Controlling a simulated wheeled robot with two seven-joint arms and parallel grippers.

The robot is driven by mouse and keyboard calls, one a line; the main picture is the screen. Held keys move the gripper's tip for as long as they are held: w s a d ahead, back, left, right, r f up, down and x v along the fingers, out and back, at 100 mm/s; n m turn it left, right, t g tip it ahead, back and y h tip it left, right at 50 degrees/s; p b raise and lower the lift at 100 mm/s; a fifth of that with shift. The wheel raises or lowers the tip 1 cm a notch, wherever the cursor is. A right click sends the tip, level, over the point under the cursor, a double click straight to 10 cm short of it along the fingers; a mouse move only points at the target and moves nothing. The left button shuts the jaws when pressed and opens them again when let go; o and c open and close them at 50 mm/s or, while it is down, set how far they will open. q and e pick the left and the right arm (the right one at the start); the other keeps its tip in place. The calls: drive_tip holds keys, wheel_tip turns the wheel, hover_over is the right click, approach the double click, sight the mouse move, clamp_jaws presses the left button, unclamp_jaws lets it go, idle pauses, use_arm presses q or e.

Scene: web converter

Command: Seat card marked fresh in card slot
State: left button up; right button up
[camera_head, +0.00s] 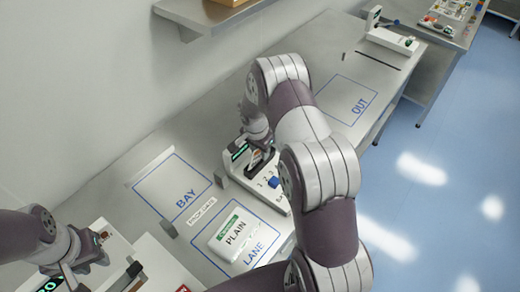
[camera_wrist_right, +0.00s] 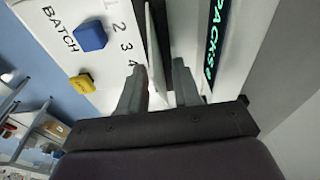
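The white machine (camera_head: 281,199) near the middle of the table has a dark slot (camera_wrist_right: 162,22) in its top. A thin white card (camera_wrist_right: 155,55) stands nearly edge-on in the right wrist view, its far end at the slot; its marking cannot be read. My right gripper (camera_wrist_right: 158,72) is over the machine, its fingers on either side of the card with a gap visible beside it. How deep the card sits is unclear. My left gripper (camera_head: 103,245) is at the lower left, away from the slot; its fingertips are too small to judge.
The machine has a blue knob (camera_wrist_right: 90,36), a yellow button (camera_wrist_right: 81,82) and a lit display (camera_wrist_right: 212,45). A white box marked PLAIN (camera_head: 236,234) lies in the LANE outline. The BAY (camera_head: 165,180) and OUT (camera_head: 350,92) outlines are empty. A shelf (camera_head: 207,17) overhangs the back.

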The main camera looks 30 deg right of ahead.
drive_tip(key=shift+f, duration=0.1)
wheel_tip(320, 180, up, 12)
drive_tip(key=s+a+b, duration=0.1)
drive_tip(key=a+b, duration=0.2)
drive_tip(key=b, duration=0.2)
drive_tip(key=s+a+n, duration=0.4)
drive_tip(key=s+n, duration=0.2)
drive_tip(key=s, duration=0.3)
drive_tip(key=s+a+n+y, duration=0.1)
drive_tip(key=s+a+n, duration=0.4)
drive_tip(key=s+n, duration=0.2)
drive_tip(key=s, duration=0.2)
drive_tip(key=shift+s+f+y, duration=0.2)
drive_tip(key=shift+s+y, duration=0.1)
drive_tip(key=shift+s, duration=0.1)
